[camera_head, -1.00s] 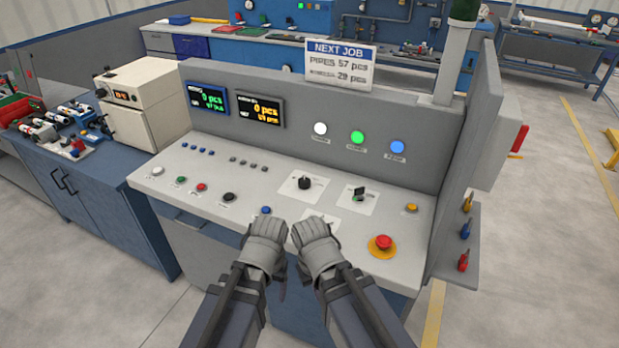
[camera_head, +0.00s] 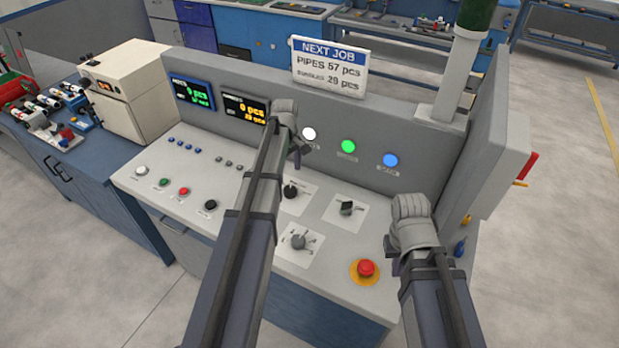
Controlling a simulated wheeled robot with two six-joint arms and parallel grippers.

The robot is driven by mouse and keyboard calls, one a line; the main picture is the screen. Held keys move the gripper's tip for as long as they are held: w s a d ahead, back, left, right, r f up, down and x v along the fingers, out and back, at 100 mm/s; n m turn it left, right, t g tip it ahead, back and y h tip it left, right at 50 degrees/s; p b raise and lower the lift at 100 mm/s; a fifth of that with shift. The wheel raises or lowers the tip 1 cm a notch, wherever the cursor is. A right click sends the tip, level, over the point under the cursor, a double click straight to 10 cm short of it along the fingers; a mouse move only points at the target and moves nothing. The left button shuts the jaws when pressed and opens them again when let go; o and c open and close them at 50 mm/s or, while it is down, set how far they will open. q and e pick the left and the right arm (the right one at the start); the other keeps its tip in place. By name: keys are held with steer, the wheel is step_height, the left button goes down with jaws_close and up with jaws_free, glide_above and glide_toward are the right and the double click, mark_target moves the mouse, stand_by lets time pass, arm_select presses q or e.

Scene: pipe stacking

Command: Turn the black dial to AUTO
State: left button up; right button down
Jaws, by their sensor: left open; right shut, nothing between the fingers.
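A round black dial (camera_head: 291,191) sits on a white label plate on the sloping console top; its markings are too small to read. A second black selector (camera_head: 347,208) sits on its own plate to the right, and a grey dial (camera_head: 299,241) below them. My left gripper (camera_head: 300,152) is open and empty, above and behind the round black dial, apart from it in the picture. My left forearm passes just left of that dial. My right gripper (camera_head: 393,248) is shut and empty near the right end of the console, above the red stop button.
A red mushroom button (camera_head: 366,268) on a yellow ring lies at the front right. White, green (camera_head: 348,146) and blue lamps line the upright panel behind the dials. Two displays (camera_head: 245,108) and a NEXT JOB sign (camera_head: 329,68) stand there. A side wall (camera_head: 492,130) closes the right end.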

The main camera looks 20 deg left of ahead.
mark_target(290, 189)
arm_select(q)
steer(key=shift+f+b, duration=3.95)
steer(key=shift+f, duration=0.05)
arm_select(e)
steer(key=shift+f, duration=3.95)
arm_select(q)
steer(key=shift+r, duration=0.1)
steer(key=c, duration=1.4)
